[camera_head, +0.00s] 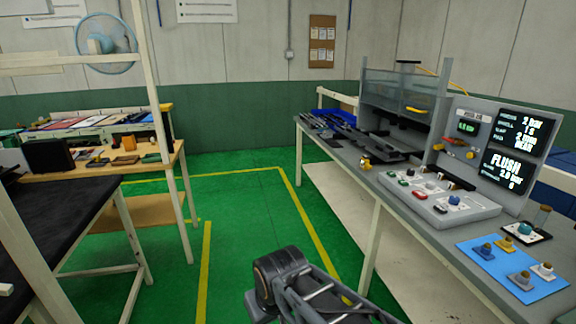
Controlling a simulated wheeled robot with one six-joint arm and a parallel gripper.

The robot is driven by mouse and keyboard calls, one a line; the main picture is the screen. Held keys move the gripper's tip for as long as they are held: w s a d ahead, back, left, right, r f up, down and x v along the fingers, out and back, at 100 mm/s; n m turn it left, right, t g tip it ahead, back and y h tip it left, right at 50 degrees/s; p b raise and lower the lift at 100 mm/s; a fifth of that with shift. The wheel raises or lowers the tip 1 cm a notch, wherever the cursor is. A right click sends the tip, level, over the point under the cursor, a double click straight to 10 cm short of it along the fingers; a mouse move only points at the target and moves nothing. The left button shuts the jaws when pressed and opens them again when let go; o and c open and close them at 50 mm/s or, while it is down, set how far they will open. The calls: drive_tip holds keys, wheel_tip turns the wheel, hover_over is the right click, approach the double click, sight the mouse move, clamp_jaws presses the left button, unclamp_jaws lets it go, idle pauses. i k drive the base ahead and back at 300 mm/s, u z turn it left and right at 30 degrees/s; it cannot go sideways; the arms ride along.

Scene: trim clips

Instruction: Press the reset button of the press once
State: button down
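The press (392,92) stands at the back of the long grey bench on the right, with a clear guard in its frame. The labels are too small to read, so I cannot tell which button is reset. A grey upright console with lit screens (514,132) reading "FLUSH" stands behind the panel. My arm shows at the bottom centre, away from the bench; my gripper is not in view.
A blue mat (511,270) with several small knobbed pieces lies at the bench's near right. Dark trim strips (345,130) lie at its far left. A wooden table (108,170) and a black-topped table (50,215) stand left. The green floor (255,220) between is clear.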

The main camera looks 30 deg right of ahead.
sight(438, 208)
drive_tip(key=z, duration=0.3)
drive_tip(key=i, duration=1.3)
drive_tip(key=z, duration=1.9)
drive_tip(key=i, duration=1.05)
drive_tip(key=z, duration=0.95)
